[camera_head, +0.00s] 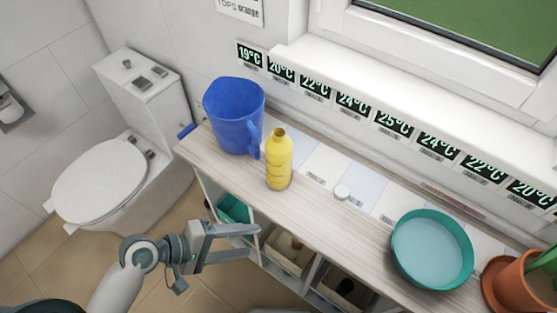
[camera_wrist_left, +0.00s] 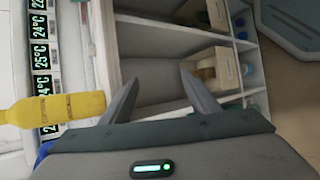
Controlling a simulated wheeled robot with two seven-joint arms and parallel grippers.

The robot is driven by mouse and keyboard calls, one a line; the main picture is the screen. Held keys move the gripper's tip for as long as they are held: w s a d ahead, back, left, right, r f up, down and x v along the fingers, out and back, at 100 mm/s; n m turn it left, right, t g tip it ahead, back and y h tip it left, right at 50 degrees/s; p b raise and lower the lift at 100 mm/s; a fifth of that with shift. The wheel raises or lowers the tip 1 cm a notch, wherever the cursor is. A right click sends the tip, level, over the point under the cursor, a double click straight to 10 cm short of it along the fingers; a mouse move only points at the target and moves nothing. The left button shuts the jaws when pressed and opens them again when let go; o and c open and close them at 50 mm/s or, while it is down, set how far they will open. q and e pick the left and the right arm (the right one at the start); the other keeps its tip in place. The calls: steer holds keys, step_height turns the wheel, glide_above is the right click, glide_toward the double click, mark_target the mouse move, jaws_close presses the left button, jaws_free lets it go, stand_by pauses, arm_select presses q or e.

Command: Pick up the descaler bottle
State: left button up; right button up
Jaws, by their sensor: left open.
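The yellow bottle (camera_head: 279,164), which I take to be the descaler bottle, stands upright and uncapped on the wooden cart top (camera_head: 325,225). It is just in front of a blue jug (camera_head: 232,118). In the left wrist view the yellow bottle (camera_wrist_left: 55,108) lies sideways across the left edge, outside the jaws. My left gripper (camera_head: 252,241) is open and empty, off the cart's front side, below and in front of the bottle. In the left wrist view its fingers (camera_wrist_left: 160,78) point toward the shelves, with nothing between them. My right gripper is not in view.
A teal basin (camera_head: 432,248) and a terracotta pot (camera_head: 520,283) stand on the right of the top. Below are shelves with bins (camera_head: 290,252). A toilet (camera_head: 110,180) is at left. Room is free right of the bottle.

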arm_select(q)
step_height(320, 180, up, 7)
steer(key=w+n+h, duration=0.2)
steer(key=n+h, duration=0.1)
steer(key=n, duration=0.2)
steer(key=n+t+h, duration=0.3)
steer(key=n, duration=0.7)
glide_toward(271, 166)
steer(key=a+f, duration=0.1)
steer(key=f, duration=0.1)
steer(key=shift+w+a, duration=0.15)
steer(key=shift+w, duration=0.2)
steer(key=p+x, duration=0.3)
steer(key=x, duration=0.8)
steer(key=shift+w+p, duration=0.2)
steer(key=shift+p, duration=0.2)
steer(key=shift+w+d+f, duration=0.15)
steer(key=shift+d, duration=0.4)
